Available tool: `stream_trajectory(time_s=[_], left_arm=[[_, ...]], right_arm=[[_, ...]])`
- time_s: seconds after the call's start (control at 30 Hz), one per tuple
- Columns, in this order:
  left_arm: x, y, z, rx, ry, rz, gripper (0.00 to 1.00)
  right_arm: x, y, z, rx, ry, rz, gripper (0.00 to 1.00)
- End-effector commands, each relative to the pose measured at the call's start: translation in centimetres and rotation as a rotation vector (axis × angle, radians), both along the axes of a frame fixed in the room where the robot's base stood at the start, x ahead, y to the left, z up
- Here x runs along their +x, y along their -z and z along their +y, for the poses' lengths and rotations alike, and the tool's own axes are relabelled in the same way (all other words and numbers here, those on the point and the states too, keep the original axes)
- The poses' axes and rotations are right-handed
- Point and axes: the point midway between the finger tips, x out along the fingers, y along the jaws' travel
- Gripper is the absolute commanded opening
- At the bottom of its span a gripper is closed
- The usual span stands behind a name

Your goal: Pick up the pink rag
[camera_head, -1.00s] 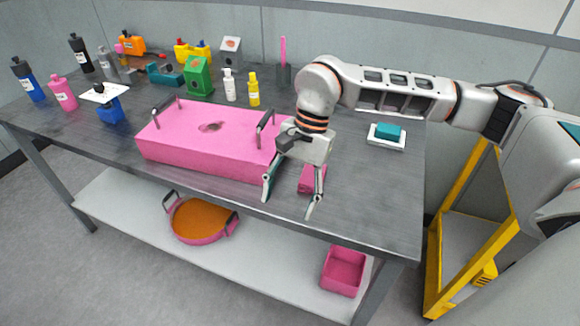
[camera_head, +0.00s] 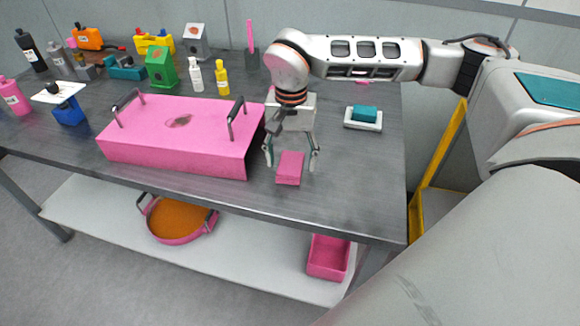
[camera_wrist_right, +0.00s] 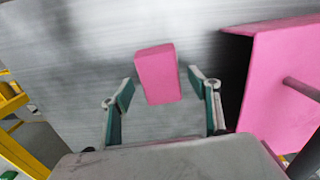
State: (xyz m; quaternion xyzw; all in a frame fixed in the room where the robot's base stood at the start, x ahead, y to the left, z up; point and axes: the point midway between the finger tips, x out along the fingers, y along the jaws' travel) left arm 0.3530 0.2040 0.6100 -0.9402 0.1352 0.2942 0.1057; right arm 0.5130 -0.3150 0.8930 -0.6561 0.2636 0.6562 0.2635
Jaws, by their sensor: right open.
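The pink rag (camera_head: 289,168) is a small folded block lying on the grey table near its front edge, right of the large pink box. My right gripper (camera_head: 292,160) is open and points down, with its two fingers on either side of the rag's far part. In the right wrist view, the rag (camera_wrist_right: 157,73) shows between and just beyond the two green-padded fingertips of the gripper (camera_wrist_right: 158,84), with a gap on each side. Nothing is held. My left gripper is not in view.
The large pink box (camera_head: 170,158) with upright handles stands close left of the gripper. A teal sponge on a white dish (camera_head: 362,124) is at the right. Bottles (camera_head: 222,78) and a green object (camera_head: 160,68) stand behind. The table (camera_head: 350,190) right of the rag is clear.

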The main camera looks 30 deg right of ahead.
Motion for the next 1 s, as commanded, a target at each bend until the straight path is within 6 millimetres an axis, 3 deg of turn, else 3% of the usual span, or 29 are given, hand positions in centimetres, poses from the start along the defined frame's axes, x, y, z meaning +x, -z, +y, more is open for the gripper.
stream_trajectory(time_s=[0.1, 0.33, 0.5, 1.0], left_arm=[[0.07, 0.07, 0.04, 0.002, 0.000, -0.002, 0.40], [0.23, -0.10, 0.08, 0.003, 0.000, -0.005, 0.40], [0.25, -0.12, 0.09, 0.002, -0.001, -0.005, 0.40], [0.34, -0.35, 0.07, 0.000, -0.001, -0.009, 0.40]], right_arm=[[-0.01, 0.93, 0.04, 0.001, 0.000, 0.001, 0.61], [0.03, 0.97, 0.04, 0.000, 0.000, -0.001, 0.61], [0.02, 0.97, 0.04, 0.001, 0.000, -0.001, 0.23], [0.06, 0.06, 0.05, 0.001, 0.000, -0.002, 0.23]])
